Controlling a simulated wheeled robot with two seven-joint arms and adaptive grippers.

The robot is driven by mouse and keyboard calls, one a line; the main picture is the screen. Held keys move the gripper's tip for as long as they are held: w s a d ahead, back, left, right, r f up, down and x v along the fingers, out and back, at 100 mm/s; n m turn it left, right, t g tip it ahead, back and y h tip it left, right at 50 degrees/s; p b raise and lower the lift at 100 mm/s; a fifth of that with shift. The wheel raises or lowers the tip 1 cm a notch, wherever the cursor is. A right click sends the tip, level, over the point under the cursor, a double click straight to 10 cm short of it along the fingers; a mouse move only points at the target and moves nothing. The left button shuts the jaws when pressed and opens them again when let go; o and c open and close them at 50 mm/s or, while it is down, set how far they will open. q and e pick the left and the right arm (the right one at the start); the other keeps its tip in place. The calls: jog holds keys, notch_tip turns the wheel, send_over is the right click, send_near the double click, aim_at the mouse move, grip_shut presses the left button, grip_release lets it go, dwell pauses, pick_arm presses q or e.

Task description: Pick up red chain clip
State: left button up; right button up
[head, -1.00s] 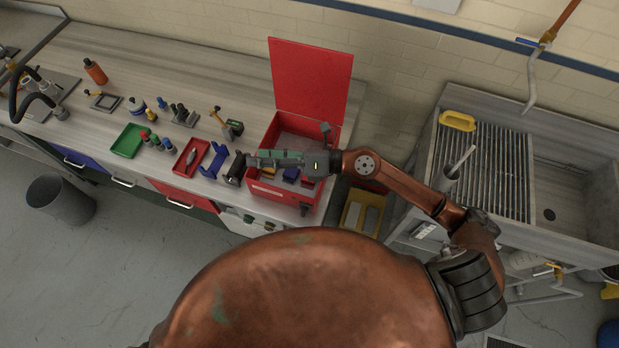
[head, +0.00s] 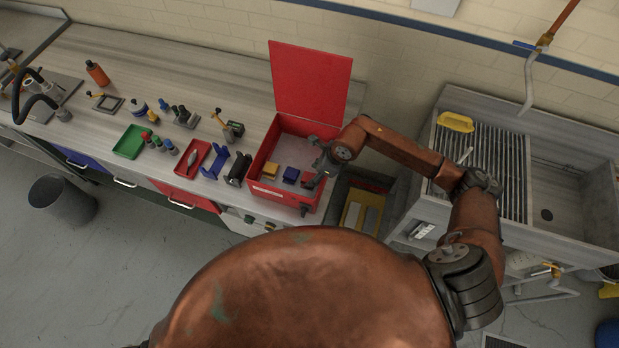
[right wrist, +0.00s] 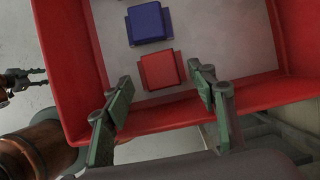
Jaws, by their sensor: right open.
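The red chain clip (right wrist: 160,70) is a small red block lying on the pale floor of the open red box (right wrist: 75,60), close to its near wall in the right wrist view. My right gripper (right wrist: 160,84) is open and empty. In that view its green-grey fingers stand on either side of the clip's near part; I cannot tell whether they touch it. In the head view my right gripper (head: 312,180) points down into the right part of the box (head: 262,189) and hides the red clip. What looks like my left gripper (right wrist: 22,80) shows small at the left edge of the right wrist view.
A blue clip (right wrist: 149,23) lies just beyond the red one, and a yellow clip (head: 270,171) lies farther left in the box. The raised box lid (head: 311,82) stands behind. Blue holders (head: 212,164) stand left of the box; a sink (head: 560,180) is at right.

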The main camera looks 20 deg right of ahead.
aim_at(309, 179)
jog(key=shift+x, duration=1.35)
jog(key=shift+c, duration=0.4)
jog(key=shift+r, duration=0.1)
grip_shut()
